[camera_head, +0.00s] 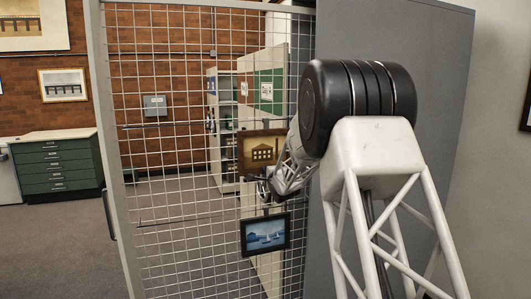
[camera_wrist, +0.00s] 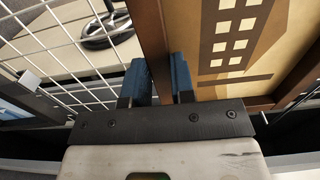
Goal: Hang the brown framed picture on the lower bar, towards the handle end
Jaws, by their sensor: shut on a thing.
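The brown framed picture (camera_head: 262,148), with a dark building on a tan ground, is upright in front of the wire mesh screen (camera_head: 165,200). My gripper (camera_head: 264,184) is at its lower edge. In the wrist view, the blue fingertips (camera_wrist: 160,80) are shut on a side of the brown frame (camera_wrist: 153,30). The lower bar (camera_head: 170,220) runs across the mesh, below and left of the held picture. The handle (camera_head: 108,214) is on the screen's left upright. Contact between the picture and the mesh cannot be told.
A black-framed sailboat picture (camera_head: 265,234) is on the mesh just below my gripper. An upper bar (camera_head: 160,125) crosses the mesh higher up. The mesh left of both pictures is bare. A grey panel (camera_head: 380,30) stands at right; a green drawer cabinet (camera_head: 55,165) stands far left.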

